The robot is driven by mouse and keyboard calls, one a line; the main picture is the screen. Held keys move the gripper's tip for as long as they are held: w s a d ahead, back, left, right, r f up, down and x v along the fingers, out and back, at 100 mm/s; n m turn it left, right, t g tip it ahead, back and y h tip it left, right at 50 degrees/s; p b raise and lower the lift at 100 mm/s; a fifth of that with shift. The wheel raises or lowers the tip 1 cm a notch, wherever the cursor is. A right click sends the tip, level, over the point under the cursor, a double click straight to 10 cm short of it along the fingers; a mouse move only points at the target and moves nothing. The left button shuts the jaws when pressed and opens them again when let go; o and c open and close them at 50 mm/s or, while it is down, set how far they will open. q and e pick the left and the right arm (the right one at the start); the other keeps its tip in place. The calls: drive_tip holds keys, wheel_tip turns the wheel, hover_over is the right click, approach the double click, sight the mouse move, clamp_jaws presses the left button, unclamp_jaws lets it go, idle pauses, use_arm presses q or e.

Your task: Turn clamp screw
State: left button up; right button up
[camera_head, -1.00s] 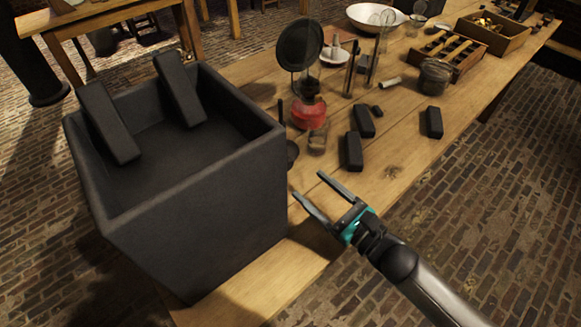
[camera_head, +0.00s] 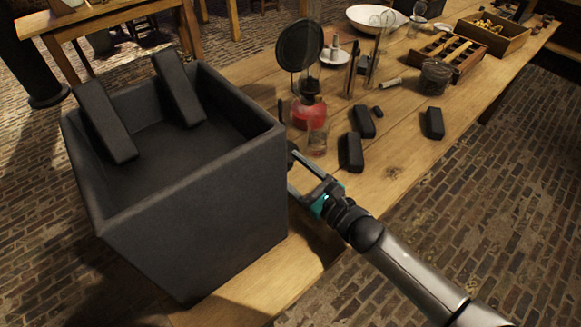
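What may be the clamp screw, a dark rounded piece (camera_head: 291,147), shows beside the right wall of the large dark open jar (camera_head: 200,225); it is small and partly covered, so I cannot tell its shape. My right gripper (camera_head: 290,169) reaches in from the lower right, close to the jar's right wall. Its two fingers are apart, with the upper fingertip near or touching the dark piece. The lower fingertip is at the jar's edge, and I cannot see whether anything is between the fingers. My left gripper is out of view.
Two black bars (camera_head: 104,122) (camera_head: 179,88) lean in the jar's mouth. A red-based lamp (camera_head: 308,114) stands just beyond the gripper. Several black blocks (camera_head: 350,152) lie right of it on the wooden table (camera_head: 385,180). Farther back are a white bowl (camera_head: 369,18) and wooden trays.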

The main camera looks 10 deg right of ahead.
clamp_jaws()
idle(0.3)
drive_tip(key=shift+m, duration=0.3)
drive_tip(key=m, duration=0.3)
drive_tip(key=shift+m+p, duration=0.45)
drive_tip(key=shift+m, duration=1.15)
drive_tip(key=shift+o, duration=0.6)
unclamp_jaws()
